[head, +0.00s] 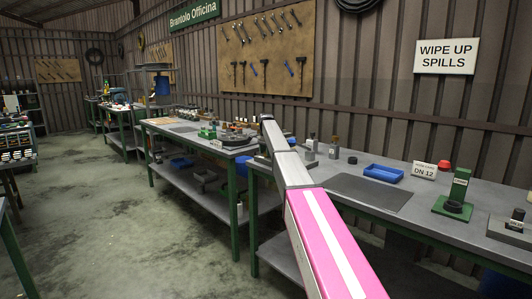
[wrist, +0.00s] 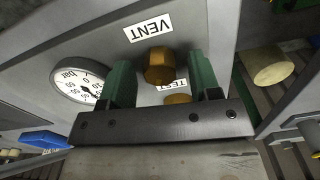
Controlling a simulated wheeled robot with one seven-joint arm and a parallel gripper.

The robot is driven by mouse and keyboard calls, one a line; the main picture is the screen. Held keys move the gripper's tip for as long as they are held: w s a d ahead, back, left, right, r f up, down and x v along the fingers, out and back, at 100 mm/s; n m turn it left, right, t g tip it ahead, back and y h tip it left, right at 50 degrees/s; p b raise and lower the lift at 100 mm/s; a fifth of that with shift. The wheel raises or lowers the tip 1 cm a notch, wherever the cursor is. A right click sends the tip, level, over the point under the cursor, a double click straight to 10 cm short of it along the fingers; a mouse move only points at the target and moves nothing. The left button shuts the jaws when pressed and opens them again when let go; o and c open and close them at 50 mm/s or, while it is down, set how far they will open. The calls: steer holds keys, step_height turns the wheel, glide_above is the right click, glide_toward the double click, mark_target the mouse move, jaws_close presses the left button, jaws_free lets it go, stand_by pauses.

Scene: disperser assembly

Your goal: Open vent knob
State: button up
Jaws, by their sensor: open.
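The vent knob (wrist: 159,66) is a brass hexagonal knob on a grey panel in the wrist view, beside an upside-down VENT label (wrist: 148,28). My gripper (wrist: 161,74) is open, with one green finger on each side of the knob. Gaps show between the knob and both fingers, so I see no grip on it. A second brass knob (wrist: 178,99) sits by a TEST label (wrist: 172,85), partly hidden behind my gripper's dark crossbar. In the head view my arm reaches over the benches; the vent knob and fingertips cannot be made out there.
A round bar gauge (wrist: 78,79) is on the panel close to the left finger. A pale cylindrical part (wrist: 267,65) is right of the right finger. In the head view, a blue tray (head: 383,173) and a green stand (head: 457,190) are on the right bench.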

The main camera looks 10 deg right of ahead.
steer(key=c, duration=0.9)
steer(key=shift+n, duration=0.4)
steer(key=n, duration=0.4)
steer(key=shift+n, duration=0.3)
steer(key=n, duration=0.5)
steer(key=shift+n, duration=0.3)
steer(key=n, duration=1)
steer(key=shift+n, duration=0.4)
